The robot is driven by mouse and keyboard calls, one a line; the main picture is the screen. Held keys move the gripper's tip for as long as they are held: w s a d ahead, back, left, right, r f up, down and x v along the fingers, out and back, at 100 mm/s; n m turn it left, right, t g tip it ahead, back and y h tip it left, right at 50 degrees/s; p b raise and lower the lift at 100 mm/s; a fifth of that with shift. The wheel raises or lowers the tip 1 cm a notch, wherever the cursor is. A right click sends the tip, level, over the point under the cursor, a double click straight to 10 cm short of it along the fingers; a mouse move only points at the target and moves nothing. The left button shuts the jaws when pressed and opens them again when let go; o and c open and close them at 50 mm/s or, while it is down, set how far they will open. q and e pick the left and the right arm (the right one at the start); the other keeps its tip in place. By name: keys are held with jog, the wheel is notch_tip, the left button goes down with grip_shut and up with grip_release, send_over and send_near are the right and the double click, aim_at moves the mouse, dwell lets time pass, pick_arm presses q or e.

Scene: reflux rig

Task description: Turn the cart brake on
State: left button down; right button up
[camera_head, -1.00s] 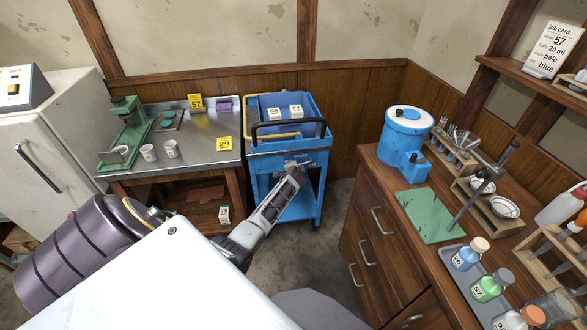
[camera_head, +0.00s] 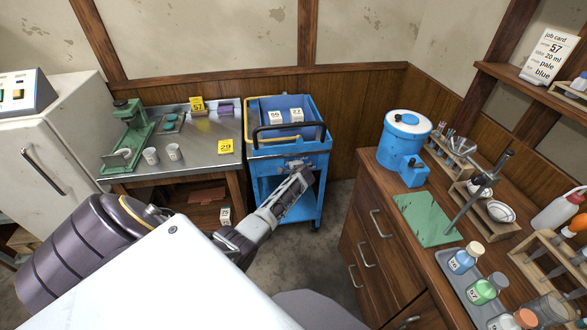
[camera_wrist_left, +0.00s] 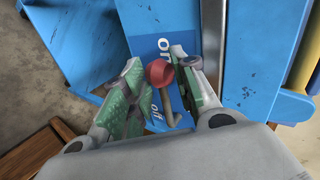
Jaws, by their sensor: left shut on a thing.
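The blue cart (camera_head: 290,148) stands against the back wall beside the steel-topped bench. My left gripper (camera_head: 300,172) is at the cart's front, below its black handle (camera_head: 289,127). In the left wrist view, the brake lever has a red knob (camera_wrist_left: 159,72) and a thin stalk. It sits on a blue plate (camera_wrist_left: 146,45) marked "on" at the top and "off" lower down. My left gripper (camera_wrist_left: 158,78) is shut on the red knob, with a finger on either side. The knob lies between the two words. My right gripper is not in view.
The steel-topped bench (camera_head: 190,130) with a green stand and cups is left of the cart. A wooden cabinet (camera_head: 375,235) with bottles and racks is at right. Two white labelled boxes (camera_head: 286,114) sit on the cart. Bare floor (camera_head: 335,200) lies between cart and cabinet.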

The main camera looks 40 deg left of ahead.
pick_arm(q)
jog(key=c, duration=1.1)
grip_release()
jog(key=shift+r, duration=0.1)
jog(key=shift+d, duration=0.15)
jog(key=v, duration=1.1)
jog(key=shift+s+d+r, duration=0.2)
jog(key=shift+r, duration=0.05)
dwell(0.3)
dwell(0.4)
